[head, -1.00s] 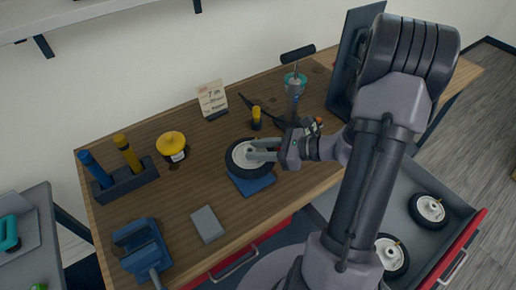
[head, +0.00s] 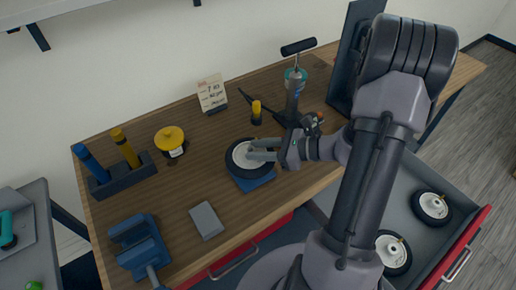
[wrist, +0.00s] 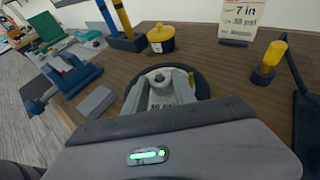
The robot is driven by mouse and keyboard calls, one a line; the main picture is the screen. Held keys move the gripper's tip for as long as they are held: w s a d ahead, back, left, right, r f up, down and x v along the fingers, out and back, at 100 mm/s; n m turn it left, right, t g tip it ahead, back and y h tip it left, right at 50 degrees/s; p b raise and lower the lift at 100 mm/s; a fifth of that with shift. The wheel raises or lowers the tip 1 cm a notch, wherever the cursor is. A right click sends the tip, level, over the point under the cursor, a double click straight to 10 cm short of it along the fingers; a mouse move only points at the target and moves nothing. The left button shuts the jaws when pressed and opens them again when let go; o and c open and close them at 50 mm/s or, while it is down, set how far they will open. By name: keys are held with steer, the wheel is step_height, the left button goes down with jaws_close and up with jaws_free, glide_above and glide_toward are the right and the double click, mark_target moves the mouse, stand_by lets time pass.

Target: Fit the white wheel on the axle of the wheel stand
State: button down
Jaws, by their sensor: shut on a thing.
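The white wheel (head: 236,160), with a white hub and black tyre, is held by my gripper (head: 252,152) over the blue wheel stand (head: 258,184). In the wrist view the fingers (wrist: 163,98) grip at the hub, and the tyre (wrist: 203,84) shows behind them. The wheel lies nearly flat and covers most of the stand; only the stand's front part shows. The axle cannot be made out clearly, so I cannot tell whether the hub is around it.
A card (head: 211,94), a yellow-topped pot (head: 170,140), a yellow-handled tool (head: 256,112) and a pump (head: 293,95) stand behind. A grey block (head: 206,220) and blue vise (head: 138,243) are front left. An open drawer (head: 408,212) holds two more wheels.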

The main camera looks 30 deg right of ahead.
steer(key=shift+f+b, duration=0.4)
steer(key=shift+f, duration=0.15)
steer(key=c, duration=0.9)
jaws_free()
steer(key=p+v, duration=0.4)
steer(key=v, duration=1.3)
steer(key=shift+s+d+r, duration=0.1)
steer(key=shift+s+d, duration=0.05)
